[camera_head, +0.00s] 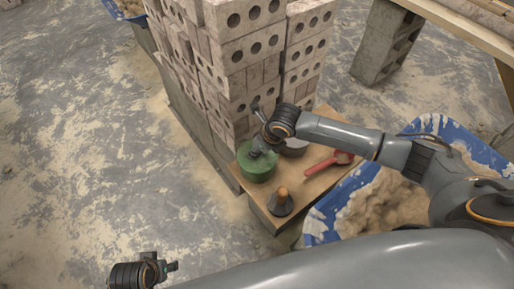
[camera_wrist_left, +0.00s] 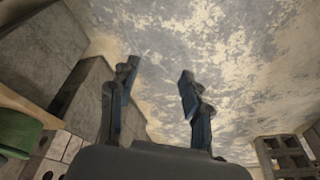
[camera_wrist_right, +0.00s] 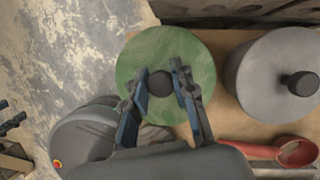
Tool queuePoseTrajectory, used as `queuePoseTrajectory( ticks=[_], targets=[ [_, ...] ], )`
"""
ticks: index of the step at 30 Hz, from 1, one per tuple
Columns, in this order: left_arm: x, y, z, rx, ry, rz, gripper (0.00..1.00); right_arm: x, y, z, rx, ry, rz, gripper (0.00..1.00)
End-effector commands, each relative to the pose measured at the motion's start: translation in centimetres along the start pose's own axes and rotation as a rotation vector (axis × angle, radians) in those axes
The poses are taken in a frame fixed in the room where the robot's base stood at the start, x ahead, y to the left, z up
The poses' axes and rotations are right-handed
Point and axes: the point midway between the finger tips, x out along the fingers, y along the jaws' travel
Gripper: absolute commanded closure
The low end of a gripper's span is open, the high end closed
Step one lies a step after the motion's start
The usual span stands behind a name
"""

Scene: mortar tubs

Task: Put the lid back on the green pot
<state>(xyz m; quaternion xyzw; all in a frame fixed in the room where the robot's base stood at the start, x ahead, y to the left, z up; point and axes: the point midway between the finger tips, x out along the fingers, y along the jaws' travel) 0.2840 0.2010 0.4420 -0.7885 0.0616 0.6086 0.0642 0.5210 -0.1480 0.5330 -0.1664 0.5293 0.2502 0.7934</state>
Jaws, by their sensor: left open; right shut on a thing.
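The green pot (camera_head: 257,168) stands on the small wooden board beside the bricks. My right gripper (camera_head: 256,150) is over its top. In the right wrist view the round green lid (camera_wrist_right: 137,62) lies below the fingers, and my right gripper (camera_wrist_right: 163,80) is shut on its dark knob (camera_wrist_right: 160,84). I cannot tell whether the lid touches the pot's rim. My left gripper (camera_head: 173,266) is open and empty, low over the floor at the front left; its two fingers show apart in the left wrist view (camera_wrist_left: 158,85). Green also shows at that view's left edge (camera_wrist_left: 18,130).
A grey pot with a dark knob (camera_wrist_right: 265,85) stands right of the green pot. A red ladle (camera_head: 338,160) and a dark cone with an orange top (camera_head: 281,204) are on the board (camera_head: 318,185). Tall brick stacks (camera_head: 235,60) rise behind; a blue tub (camera_head: 318,226) holds mortar at right.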

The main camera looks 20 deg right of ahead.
Motion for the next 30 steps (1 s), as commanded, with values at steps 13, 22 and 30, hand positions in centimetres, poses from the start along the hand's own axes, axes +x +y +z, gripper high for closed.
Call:
queuePoseTrajectory(
  ticks=[13, 22, 30],
  targets=[
    [0.7, 0.0, 0.2, 0.001, -0.003, 0.000, 0.52, 0.0, 0.0, 0.0, 0.000, 0.000, 0.000, 1.00],
    [1.2, 0.0, 0.1, 0.001, 0.001, 0.000, 0.52, 0.0, 0.0, 0.0, 0.000, 0.000, 0.000, 1.00],
    [1.7, 0.0, 0.3, 0.002, -0.002, 0.000, 0.52, 0.0, 0.0, 0.0, 0.000, 0.000, 0.000, 1.00]
  ],
)
